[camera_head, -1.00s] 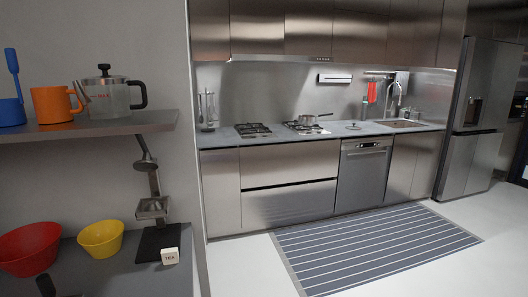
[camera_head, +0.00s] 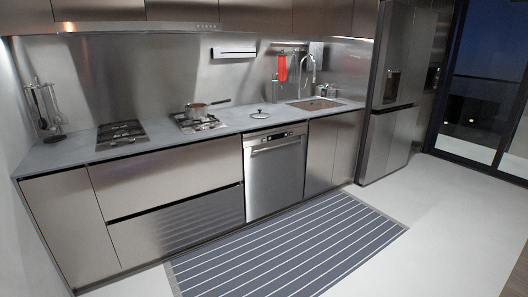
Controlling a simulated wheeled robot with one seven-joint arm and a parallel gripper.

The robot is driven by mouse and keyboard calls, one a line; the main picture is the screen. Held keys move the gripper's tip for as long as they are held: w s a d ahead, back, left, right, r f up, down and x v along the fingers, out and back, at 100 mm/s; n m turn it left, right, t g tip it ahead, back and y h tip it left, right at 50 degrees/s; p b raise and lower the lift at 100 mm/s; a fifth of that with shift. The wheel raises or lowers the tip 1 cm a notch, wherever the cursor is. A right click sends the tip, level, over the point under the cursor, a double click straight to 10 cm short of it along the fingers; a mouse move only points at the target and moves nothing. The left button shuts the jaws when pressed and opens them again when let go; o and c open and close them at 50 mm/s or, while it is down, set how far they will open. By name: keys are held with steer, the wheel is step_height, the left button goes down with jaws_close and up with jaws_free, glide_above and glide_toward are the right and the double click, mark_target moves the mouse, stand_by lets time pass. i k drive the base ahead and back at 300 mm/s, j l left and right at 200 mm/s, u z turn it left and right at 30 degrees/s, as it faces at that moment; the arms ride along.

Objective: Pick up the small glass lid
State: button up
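The small glass lid (camera_head: 260,114) lies on the grey counter (camera_head: 232,119), above the dishwasher and between the right hob and the sink. It looks like a flat disc with a dark knob on top. Nothing touches it. My gripper is not in view in the head camera.
A saucepan (camera_head: 196,110) stands on the right hob (camera_head: 198,122), left of the lid. The sink (camera_head: 315,104) with its tap is to the right. A dishwasher (camera_head: 275,172) is below the lid. A striped runner (camera_head: 290,248) lies on the floor in front, and the floor around it is clear.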

mark_target(260, 114)
steer(key=i+z, duration=0.15)
steer(key=i, duration=2.7)
steer(key=i+l+u, duration=0.1)
steer(key=i, duration=0.65)
steer(key=i+l, duration=0.1)
steer(key=i, duration=0.65)
